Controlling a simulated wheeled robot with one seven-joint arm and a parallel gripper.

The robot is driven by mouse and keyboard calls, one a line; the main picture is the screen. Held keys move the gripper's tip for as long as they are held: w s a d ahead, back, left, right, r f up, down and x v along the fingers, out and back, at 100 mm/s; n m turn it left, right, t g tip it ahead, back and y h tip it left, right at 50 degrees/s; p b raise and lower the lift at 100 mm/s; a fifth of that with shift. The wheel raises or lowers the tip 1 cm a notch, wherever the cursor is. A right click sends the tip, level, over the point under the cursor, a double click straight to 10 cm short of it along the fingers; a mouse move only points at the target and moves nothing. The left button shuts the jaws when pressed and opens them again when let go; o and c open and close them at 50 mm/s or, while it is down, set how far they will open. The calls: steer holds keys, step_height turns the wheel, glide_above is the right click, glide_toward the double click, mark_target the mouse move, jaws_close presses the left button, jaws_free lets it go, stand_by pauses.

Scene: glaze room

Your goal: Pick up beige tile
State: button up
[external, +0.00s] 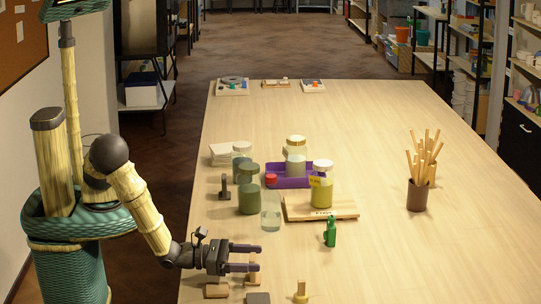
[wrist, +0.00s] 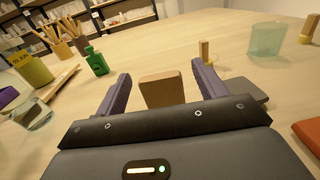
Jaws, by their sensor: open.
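A small tan-beige tile (wrist: 162,90) stands upright between the fingers of my gripper (wrist: 160,88) in the wrist view, with visible gaps on both sides. In the external view my gripper (external: 258,257) is low over the near part of the table, open, with the tile (external: 252,274) partly hidden by its fingers. The gripper does not appear to hold anything.
A tan block (external: 216,290) and a dark grey block (external: 258,298) lie nearby. A small wooden-topped piece (external: 300,292) and a green bottle (external: 330,233) stand to the right. A clear jar (external: 271,212) and a wooden board (external: 345,210) are behind.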

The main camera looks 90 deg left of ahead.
mark_target(253, 257)
steer(key=shift+w, duration=0.5)
steer(key=c, duration=1.1)
steer(key=shift+r, duration=0.1)
step_height(253, 257, up, 10)
steer(key=shift+f+b, duration=0.1)
steer(key=shift+b, duration=0.25)
